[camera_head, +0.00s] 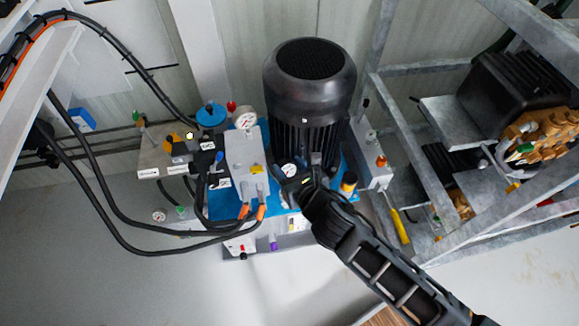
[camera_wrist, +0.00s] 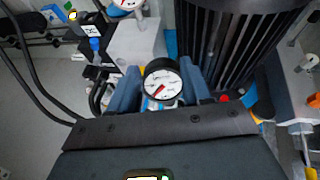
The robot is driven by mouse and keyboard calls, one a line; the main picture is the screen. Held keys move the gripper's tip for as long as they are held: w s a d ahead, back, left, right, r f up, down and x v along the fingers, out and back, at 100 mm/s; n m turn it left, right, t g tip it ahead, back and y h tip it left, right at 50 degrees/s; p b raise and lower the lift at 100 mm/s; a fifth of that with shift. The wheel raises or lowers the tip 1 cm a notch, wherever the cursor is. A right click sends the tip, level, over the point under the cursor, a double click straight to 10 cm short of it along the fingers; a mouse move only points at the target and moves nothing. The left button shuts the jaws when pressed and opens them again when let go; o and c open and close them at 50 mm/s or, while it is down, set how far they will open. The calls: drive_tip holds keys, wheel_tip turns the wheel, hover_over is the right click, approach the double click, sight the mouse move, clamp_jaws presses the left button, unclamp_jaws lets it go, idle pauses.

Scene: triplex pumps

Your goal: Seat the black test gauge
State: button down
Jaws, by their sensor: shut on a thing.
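The black test gauge (camera_wrist: 162,79) has a black rim, a white face and a red needle. It sits between the two blue-grey fingers of my gripper (camera_wrist: 159,88) in the wrist view, face toward the camera. In the head view the gauge (camera_head: 289,170) shows at the tip of my gripper (camera_head: 296,183), in front of the black motor and just right of the white block. My gripper is shut on it. The gauge's lower end and any port under it are hidden, so I cannot tell whether it touches a fitting.
The large black finned motor (camera_head: 309,85) stands close behind my gripper. A white block (camera_head: 244,160) with another gauge (camera_head: 245,121) on top is to the left. Black hoses (camera_head: 110,208) loop at far left. A grey metal frame (camera_head: 405,135) stands at right.

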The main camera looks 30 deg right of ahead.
drive_tip(key=w+f+m+h+b, duration=0.1)
drive_tip(key=b, duration=0.1)
drive_tip(key=w+d+f+m+h+b, duration=0.1)
drive_tip(key=f+b, duration=0.1)
drive_tip(key=w+f+h+b, duration=0.1)
drive_tip(key=w+b, duration=0.1)
drive_tip(key=shift+w+d+f+m+g+b, duration=0.1)
drive_tip(key=shift+d+f+m+g+b, duration=0.2)
drive_tip(key=shift+f+m+b, duration=0.1)
drive_tip(key=shift+a+r+p, duration=0.15)
drive_tip(key=shift+p, duration=0.35)
wheel_tip(320, 180, down, 9)
drive_tip(key=b, duration=0.5)
drive_tip(key=shift+r, duration=0.2)
idle(0.9)
drive_tip(key=shift+f, duration=0.15)
idle(0.3)
drive_tip(key=shift+c, duration=2.1)
unclamp_jaws()
drive_tip(key=shift+f, duration=0.1)
